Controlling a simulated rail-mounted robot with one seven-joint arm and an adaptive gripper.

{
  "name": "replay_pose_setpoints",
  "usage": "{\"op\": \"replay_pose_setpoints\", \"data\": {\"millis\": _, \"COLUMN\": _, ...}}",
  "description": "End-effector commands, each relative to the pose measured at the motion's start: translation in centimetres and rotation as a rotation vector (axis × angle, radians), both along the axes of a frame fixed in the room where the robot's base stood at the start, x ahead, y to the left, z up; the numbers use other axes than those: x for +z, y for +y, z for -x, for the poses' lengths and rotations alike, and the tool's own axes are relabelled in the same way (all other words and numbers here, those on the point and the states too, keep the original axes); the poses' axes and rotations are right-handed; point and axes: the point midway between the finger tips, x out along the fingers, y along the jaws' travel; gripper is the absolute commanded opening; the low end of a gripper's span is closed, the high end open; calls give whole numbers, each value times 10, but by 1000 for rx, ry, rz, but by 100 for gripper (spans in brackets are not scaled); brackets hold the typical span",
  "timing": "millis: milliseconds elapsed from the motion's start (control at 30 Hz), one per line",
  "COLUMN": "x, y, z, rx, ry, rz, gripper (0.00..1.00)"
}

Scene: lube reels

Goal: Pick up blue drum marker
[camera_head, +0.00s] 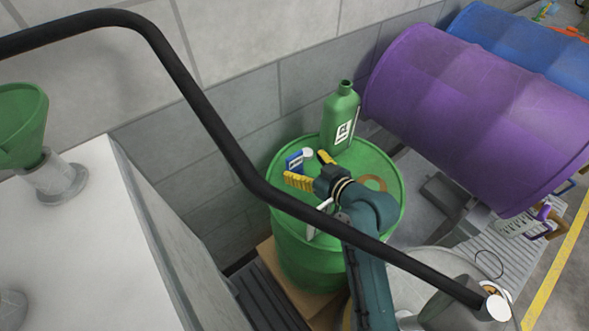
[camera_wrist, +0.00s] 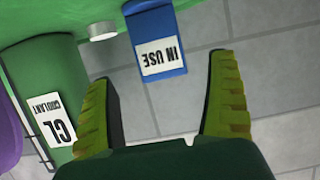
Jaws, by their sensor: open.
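The blue drum marker (camera_head: 294,161) with a white label stands on top of the green drum (camera_head: 290,238), near its back left rim. In the wrist view the blue marker (camera_wrist: 165,22) shows its "IN USE" label upside down, ahead of the gap between my fingers. My gripper (camera_head: 303,166) is open with yellow fingers, over the drum top close to the marker. In the wrist view my gripper (camera_wrist: 158,70) is empty between its fingers. Its contact with the marker cannot be told from the head view.
A green bottle (camera_head: 340,118) stands at the drum's back; its coolant label (camera_wrist: 59,130) faces the wrist camera. A small white cap (camera_wrist: 103,31) is beside the marker. A purple drum (camera_head: 475,100) lies to the right. A black rail (camera_head: 215,125) crosses the head view. The block wall is close behind.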

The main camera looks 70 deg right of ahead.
Motion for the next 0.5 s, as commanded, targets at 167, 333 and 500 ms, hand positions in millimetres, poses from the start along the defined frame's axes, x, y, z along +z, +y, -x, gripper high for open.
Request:
{"op": "replay_pose_setpoints", "data": {"millis": 167, "x": -14, "y": -16, "z": -29, "rx": 2, "ry": 0, "rz": 0, "gripper": 89}}
{"op": "replay_pose_setpoints", "data": {"millis": 333, "x": -16, "y": -21, "z": -38, "rx": -1, "ry": 2, "rz": 1, "gripper": 89}}
{"op": "replay_pose_setpoints", "data": {"millis": 500, "x": -16, "y": -21, "z": -37, "rx": -1, "ry": 2, "rz": 1, "gripper": 86}}
